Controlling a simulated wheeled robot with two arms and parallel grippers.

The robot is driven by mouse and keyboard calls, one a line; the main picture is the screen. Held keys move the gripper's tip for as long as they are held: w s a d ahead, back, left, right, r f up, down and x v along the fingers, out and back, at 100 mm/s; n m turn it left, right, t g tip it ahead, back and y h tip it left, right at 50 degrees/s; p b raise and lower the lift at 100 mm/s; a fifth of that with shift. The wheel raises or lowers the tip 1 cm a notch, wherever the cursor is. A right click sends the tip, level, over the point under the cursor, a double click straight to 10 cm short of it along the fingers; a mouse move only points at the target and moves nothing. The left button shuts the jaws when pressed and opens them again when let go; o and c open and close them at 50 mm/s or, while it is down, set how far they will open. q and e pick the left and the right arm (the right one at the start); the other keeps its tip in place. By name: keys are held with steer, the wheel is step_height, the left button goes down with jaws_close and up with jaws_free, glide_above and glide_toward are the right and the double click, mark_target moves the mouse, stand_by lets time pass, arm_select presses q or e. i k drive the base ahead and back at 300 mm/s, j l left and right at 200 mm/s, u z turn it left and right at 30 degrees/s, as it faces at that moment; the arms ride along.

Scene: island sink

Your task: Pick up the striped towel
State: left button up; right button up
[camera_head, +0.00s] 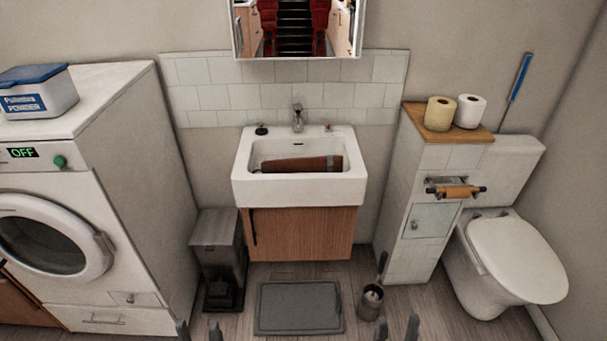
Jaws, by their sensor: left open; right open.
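My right gripper (397,328) likewise shows two spread fingertips at the bottom edge, right of the mat. Both are open, empty and well short of the sink.
A tap (298,118) stands behind the basin. A washing machine (90,200) is at left, and a grey pedal bin (218,255) stands beside it. A toilet brush holder (371,300), tiled cabinet (420,190) and toilet (510,260) are at right. A grey mat (299,307) lies before the sink.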

mark_target(331, 164)
steer(key=i+l+u, duration=0.25)
steer(key=i+l, duration=0.15)
steer(key=l, duration=0.2)
steer(key=i+l+u, duration=0.1)
steer(key=l, duration=0.25)
steer(key=i+l+u, duration=0.15)
steer(key=i+l, duration=0.1)
steer(key=l, duration=0.1)
